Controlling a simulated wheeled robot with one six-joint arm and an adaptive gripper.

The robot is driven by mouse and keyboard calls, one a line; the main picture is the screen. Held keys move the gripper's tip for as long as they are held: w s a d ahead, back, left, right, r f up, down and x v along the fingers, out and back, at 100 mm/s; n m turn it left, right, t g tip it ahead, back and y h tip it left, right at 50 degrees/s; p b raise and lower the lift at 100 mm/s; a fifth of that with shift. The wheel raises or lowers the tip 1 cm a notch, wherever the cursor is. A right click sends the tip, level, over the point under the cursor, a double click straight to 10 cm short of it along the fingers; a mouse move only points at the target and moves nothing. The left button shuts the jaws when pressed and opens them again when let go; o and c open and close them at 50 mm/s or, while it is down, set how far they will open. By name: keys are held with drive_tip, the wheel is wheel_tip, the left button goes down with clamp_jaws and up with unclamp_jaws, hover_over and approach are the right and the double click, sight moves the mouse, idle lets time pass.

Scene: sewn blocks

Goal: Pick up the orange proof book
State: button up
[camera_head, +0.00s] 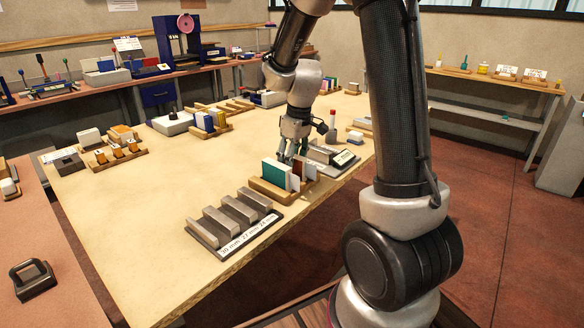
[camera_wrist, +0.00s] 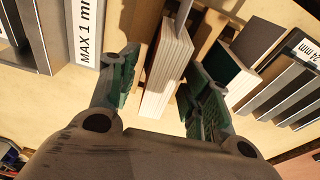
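A wooden rack (camera_head: 283,193) near the table's front edge holds a few upright books. A teal book (camera_head: 272,173) is at its left, and a rust-orange book (camera_head: 298,166) stands further right, partly hidden by pale books. My gripper (camera_head: 291,157) is low at the rack's back side, pointing down. In the wrist view my gripper (camera_wrist: 163,75) is open, its two green-padded fingers apart. A pale page block (camera_wrist: 168,68) shows between the fingers, with a brown strip along its left side. I cannot tell whether a finger touches it; its cover colour is hardly visible there.
A grey slotted block stand (camera_head: 235,217) with a label is in front left of the rack. Another grey stand with a label (camera_head: 344,158) is close on the right. A second rack of coloured books (camera_head: 207,124) stands further back. The table's middle left (camera_head: 170,200) is clear.

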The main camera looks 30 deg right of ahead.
clamp_jaws()
drive_tip(key=shift+r, duration=0.1)
